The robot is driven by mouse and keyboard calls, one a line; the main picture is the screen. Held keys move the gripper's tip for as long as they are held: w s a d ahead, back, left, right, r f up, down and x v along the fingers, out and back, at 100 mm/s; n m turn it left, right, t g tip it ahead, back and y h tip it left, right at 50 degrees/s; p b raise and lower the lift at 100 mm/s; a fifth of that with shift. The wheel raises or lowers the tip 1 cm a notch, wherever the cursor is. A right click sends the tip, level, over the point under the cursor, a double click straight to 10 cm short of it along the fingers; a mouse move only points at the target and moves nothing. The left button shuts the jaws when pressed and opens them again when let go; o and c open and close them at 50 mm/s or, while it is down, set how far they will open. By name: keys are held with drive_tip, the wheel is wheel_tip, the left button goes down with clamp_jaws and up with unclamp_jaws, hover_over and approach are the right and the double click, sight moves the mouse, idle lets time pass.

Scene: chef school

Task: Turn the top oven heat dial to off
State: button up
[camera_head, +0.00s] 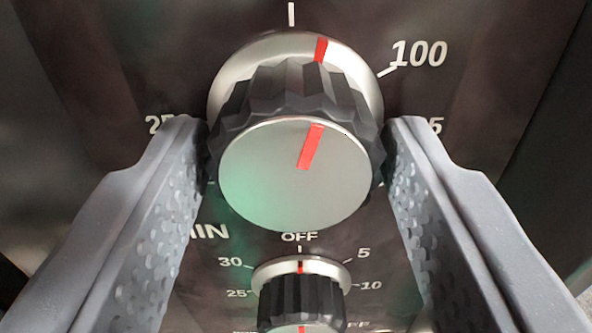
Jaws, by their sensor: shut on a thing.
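The large heat dial (292,185) fills the middle of the view, with a silver face, a dark ridged grip and a silver base ring. Its red mark points up and slightly right, between the white tick at the top and the tick at 100. My gripper (296,150) is shut on the dial, one grey dimpled finger on its left side and one on its right. The fingers partly cover the numbers at the dial's left and right. The label above the top tick is out of view.
A smaller timer dial (302,300) sits just below, between my fingers, its red mark at OFF. Both dials are on a dark, glossy oven panel (160,60). A lighter surface shows at the right edge.

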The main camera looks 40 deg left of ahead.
drive_tip(key=shift+w+f+n, duration=0.1)
drive_tip(key=shift+n, duration=1.1)
drive_tip(key=o, duration=0.8)
drive_tip(key=shift+w, duration=0.15)
drive_tip(key=shift+c, duration=0.2)
drive_tip(key=shift+s+d, duration=0.1)
drive_tip(key=shift+s, duration=0.1)
drive_tip(key=b+v, duration=0.2)
drive_tip(key=v, duration=1.1)
drive_tip(key=shift+s+d, duration=0.2)
drive_tip(key=shift+s, duration=0.05)
